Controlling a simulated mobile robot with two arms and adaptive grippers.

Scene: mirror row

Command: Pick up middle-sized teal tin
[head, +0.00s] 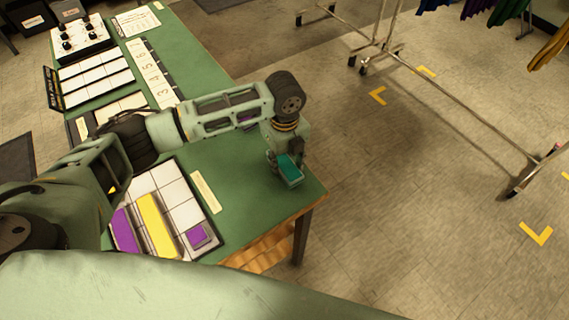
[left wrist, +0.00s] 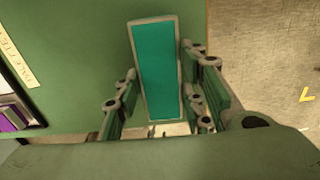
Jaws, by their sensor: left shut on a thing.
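The teal tin (head: 290,169) is a small block with a teal top and pale grey sides. It is near the right corner of the green table (head: 262,215). My left gripper (head: 287,178) comes down over it and is shut on it. In the left wrist view the teal tin (left wrist: 158,70) sits between the two fingers (left wrist: 160,100), its long teal face toward the camera. I cannot tell for sure whether its bottom touches the table. My right gripper does not show.
A white grid board (head: 175,190) holds purple and yellow blocks, with a small purple block (head: 198,235) at its near corner. A pale label strip (head: 206,192) lies beside it. A metal rack (head: 440,85) stands on the floor at right. The table edge is close to the tin.

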